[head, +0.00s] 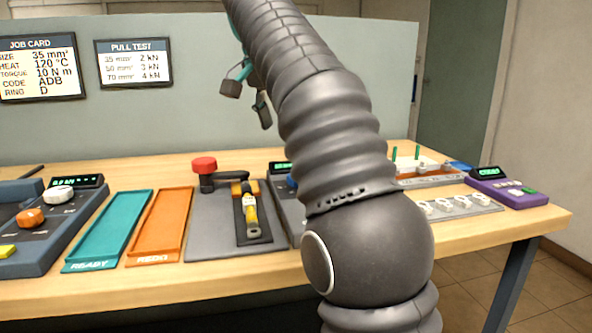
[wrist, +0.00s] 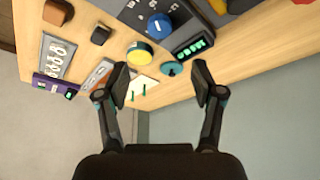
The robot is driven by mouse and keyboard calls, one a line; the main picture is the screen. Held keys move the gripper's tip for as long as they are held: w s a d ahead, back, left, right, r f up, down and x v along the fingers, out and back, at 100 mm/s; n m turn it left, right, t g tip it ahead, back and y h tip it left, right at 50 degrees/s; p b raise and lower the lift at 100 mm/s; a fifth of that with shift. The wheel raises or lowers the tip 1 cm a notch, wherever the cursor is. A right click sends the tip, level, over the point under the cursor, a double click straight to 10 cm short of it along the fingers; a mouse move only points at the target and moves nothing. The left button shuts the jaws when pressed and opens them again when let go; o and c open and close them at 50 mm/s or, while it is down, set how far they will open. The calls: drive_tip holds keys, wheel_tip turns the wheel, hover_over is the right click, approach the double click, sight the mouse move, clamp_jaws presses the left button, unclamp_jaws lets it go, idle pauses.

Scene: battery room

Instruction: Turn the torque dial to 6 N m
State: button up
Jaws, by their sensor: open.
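A dark control panel (wrist: 181,22) with a lit green display (wrist: 193,46) shows in the wrist view. On it is a round blue dial (wrist: 160,25) with a white mark; which value it points to is too small to read. I cannot tell for certain that this is the torque dial. In the head view my arm hides most of this panel; only part of its display (head: 280,168) and its left side show. My gripper (wrist: 162,83) is open and empty, its fingers apart over the table edge and clear of the dial.
A yellow knob (wrist: 138,53) and a teal disc (wrist: 173,68) lie near the panel. The job card (head: 38,68) reads torque 10 N m.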

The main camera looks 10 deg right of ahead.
drive_tip(key=x, duration=1.2)
drive_tip(key=shift+d+f, duration=0.1)
drive_tip(key=shift+f, duration=0.2)
drive_tip(key=c, duration=1.1)
drive_tip(key=shift+c, duration=0.2)
